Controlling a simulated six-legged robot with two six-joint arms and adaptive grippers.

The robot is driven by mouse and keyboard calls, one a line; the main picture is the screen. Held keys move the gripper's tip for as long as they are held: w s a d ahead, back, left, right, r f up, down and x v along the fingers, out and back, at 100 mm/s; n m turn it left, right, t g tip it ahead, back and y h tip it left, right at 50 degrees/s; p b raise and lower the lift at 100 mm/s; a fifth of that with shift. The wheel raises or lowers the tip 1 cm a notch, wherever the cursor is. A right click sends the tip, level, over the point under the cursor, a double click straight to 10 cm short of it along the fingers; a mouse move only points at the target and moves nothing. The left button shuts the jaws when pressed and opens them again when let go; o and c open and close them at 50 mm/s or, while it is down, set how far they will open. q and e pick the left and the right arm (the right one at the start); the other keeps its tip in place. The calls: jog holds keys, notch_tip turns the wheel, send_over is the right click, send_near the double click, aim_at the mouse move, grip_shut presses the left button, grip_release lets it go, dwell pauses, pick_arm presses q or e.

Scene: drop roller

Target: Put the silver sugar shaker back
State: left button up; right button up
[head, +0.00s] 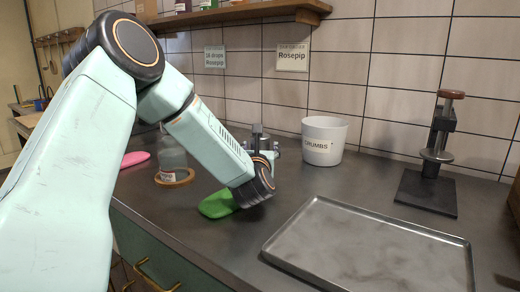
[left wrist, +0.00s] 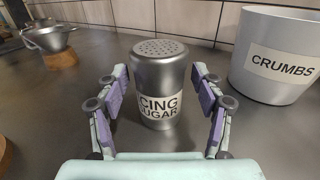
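The silver sugar shaker (left wrist: 160,75) stands upright on the counter in the left wrist view, with a perforated lid and an "ICING SUGAR" label. My left gripper (left wrist: 160,92) is open, one purple-padded finger on each side of the shaker, with a small gap visible at both sides. In the head view my left gripper (head: 262,150) points away from me over the counter, and my wrist hides most of the shaker. My right gripper is not in view.
A white "CRUMBS" tub (head: 323,142) stands just right of the gripper. A metal tray (head: 375,240) lies at the front right, with a dark press stand (head: 428,192) behind it. A green pad (head: 217,205) lies under my wrist; a glass jar (head: 172,158) stands left.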

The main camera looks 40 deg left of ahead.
pick_arm(q)
jog(key=shift+o, duration=0.4)
jog(key=shift+r, duration=0.1)
jog(key=shift+r+p, duration=0.2)
jog(key=shift+p, duration=0.2)
jog(key=v, duration=1.2)
jog(key=shift+f, duration=0.1)
jog(key=shift+o, duration=0.2)
